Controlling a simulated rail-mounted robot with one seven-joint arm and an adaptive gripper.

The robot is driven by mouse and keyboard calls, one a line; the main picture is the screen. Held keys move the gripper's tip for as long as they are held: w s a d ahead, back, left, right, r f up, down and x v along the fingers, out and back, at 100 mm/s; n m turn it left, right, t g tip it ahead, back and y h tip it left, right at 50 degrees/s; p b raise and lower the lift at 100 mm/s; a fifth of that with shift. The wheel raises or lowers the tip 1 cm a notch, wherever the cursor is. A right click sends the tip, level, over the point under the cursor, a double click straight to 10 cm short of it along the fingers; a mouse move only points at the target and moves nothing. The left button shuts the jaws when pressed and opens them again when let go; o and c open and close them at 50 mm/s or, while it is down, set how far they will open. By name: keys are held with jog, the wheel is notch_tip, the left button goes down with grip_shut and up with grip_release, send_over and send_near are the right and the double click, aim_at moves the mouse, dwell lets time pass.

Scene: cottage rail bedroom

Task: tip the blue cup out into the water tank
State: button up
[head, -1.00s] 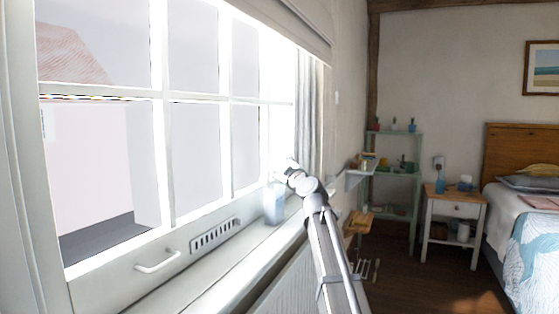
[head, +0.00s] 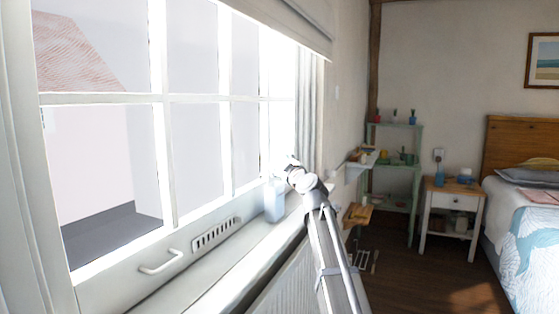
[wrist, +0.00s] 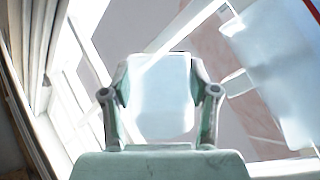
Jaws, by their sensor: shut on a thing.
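My gripper (wrist: 160,100) is shut on a pale, washed-out cup (wrist: 160,95), which sits between its two fingers in the wrist view. Strong light hides the cup's blue colour and whatever is in it. In the head view my gripper (head: 284,168) is small and glaring against the window, and the cup cannot be made out there. A pale blue, see-through tank (head: 274,203) stands on the window sill just below my gripper. In the wrist view the tank (wrist: 275,70) is at the right, apart from the cup, with a red line at its upper edge.
The sill (head: 215,270) runs along the bright window, with a handle (head: 162,262) and a vent (head: 215,233) on its frame. A radiator (head: 280,285) is below. A green shelf (head: 392,160), nightstand (head: 452,205) and bed (head: 525,225) stand farther back.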

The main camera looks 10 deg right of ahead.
jog(key=shift+w+d+m+g+h+p, duration=0.3)
jog(key=shift+w+m+p, duration=0.25)
jog(key=shift+p, duration=2.1)
jog(key=shift+f+m+p, duration=0.25)
jog(key=shift+f+p, duration=0.05)
jog(key=shift+p, duration=0.2)
jog(key=shift+w+d+r+g+p, duration=0.2)
jog(key=shift+g+p, duration=0.1)
jog(key=shift+p, duration=0.6)
jog(key=p, duration=0.2)
jog(key=m+g+p, duration=0.1)
jog(key=p, duration=0.1)
jog(key=shift+w+d+f+h, duration=0.15)
jog(key=shift+w+d+h, duration=0.05)
jog(key=shift+w+h, duration=0.15)
jog(key=shift+w+d+f+m+p, duration=0.15)
jog(key=shift+f+m+p, duration=0.15)
jog(key=shift+p, duration=0.3)
jog(key=shift+w+r+g+p, duration=0.2)
jog(key=shift+g+p, duration=0.1)
jog(key=shift+p, duration=0.6)
jog(key=p, duration=0.1)
jog(key=m+g+p, duration=0.1)
jog(key=p, duration=0.1)
jog(key=shift+w+d+f, duration=0.15)
jog(key=shift+w+d, duration=0.15)
jog(key=shift+w, duration=0.05)
jog(key=shift+f+m+p, duration=0.2)
jog(key=shift+m+p, duration=0.1)
jog(key=shift+p, duration=0.1)
